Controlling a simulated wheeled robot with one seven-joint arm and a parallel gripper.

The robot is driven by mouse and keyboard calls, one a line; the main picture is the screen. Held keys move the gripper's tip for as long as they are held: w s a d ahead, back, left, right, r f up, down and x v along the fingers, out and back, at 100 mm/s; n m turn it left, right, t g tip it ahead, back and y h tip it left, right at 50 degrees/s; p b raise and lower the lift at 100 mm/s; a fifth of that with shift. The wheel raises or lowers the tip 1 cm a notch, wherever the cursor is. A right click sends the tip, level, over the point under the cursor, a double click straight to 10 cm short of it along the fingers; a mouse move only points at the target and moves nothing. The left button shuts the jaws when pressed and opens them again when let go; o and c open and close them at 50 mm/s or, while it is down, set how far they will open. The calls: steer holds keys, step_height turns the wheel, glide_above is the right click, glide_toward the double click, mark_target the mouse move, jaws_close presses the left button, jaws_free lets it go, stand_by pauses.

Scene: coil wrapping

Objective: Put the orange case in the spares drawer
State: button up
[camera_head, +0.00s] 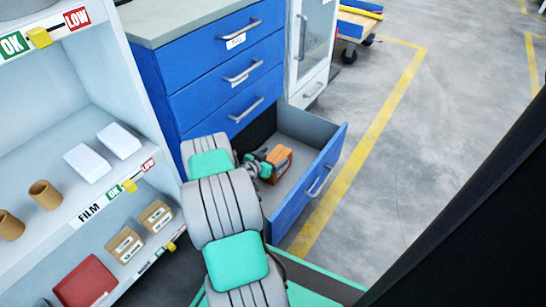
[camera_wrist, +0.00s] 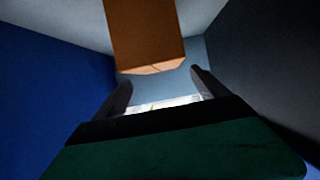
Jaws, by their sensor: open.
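The orange case (camera_head: 280,158) is inside the open bottom drawer (camera_head: 334,147) of the blue cabinet, near the drawer's back. In the wrist view the case (camera_wrist: 145,35) shows as an orange-brown block at the top, just past the fingertips. My gripper (camera_head: 266,162) reaches into the drawer beside the case. In the wrist view my gripper (camera_wrist: 160,78) has its two dark fingers spread, with no case between them. I cannot tell whether the case rests flat on the drawer floor.
The blue cabinet (camera_head: 225,78) has more drawers above, all shut. A shelf rack (camera_head: 62,133) with cartons, rolls and a red box (camera_head: 85,283) stands at the left. The grey floor (camera_head: 420,170) with a yellow line is clear to the right.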

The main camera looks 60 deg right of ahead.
steer(key=shift+r, duration=0.1)
steer(key=shift+w+a+r+p, duration=0.1)
steer(key=shift+a+r+p, duration=0.4)
steer(key=shift+r, duration=0.4)
steer(key=s+p+v, duration=0.1)
steer(key=p+v, duration=0.1)
steer(key=v, duration=0.4)
steer(key=shift+w+a, duration=0.15)
steer(key=shift+w, duration=0.3)
